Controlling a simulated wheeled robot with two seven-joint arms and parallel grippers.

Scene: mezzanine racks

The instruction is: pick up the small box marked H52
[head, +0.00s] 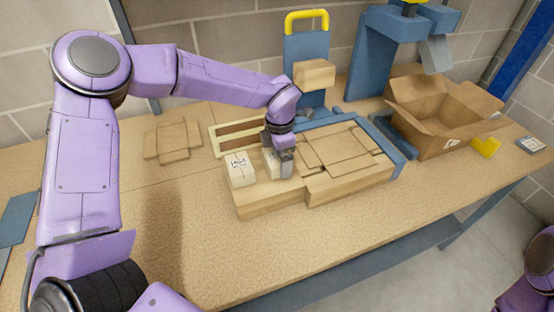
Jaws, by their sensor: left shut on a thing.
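A small cream box (240,171) with dark lettering stands on the left part of a low wooden block. The lettering is too small to read surely. My left gripper (278,165) points down just right of it, over the same block. It is shut on a second small pale box (269,161), which is partly hidden by the fingers, and no marking on it can be read. I cannot tell whether the held box touches the block. My right gripper is out of view; only part of that arm shows at the lower right.
The wooden block (345,183) carries flat cardboard pieces. An open cardboard box (450,138) stands at the right, near a yellow item (486,147). A blue stand with a yellow handle (306,18) is behind. Flat cardboard (172,140) lies at the left. The table front is clear.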

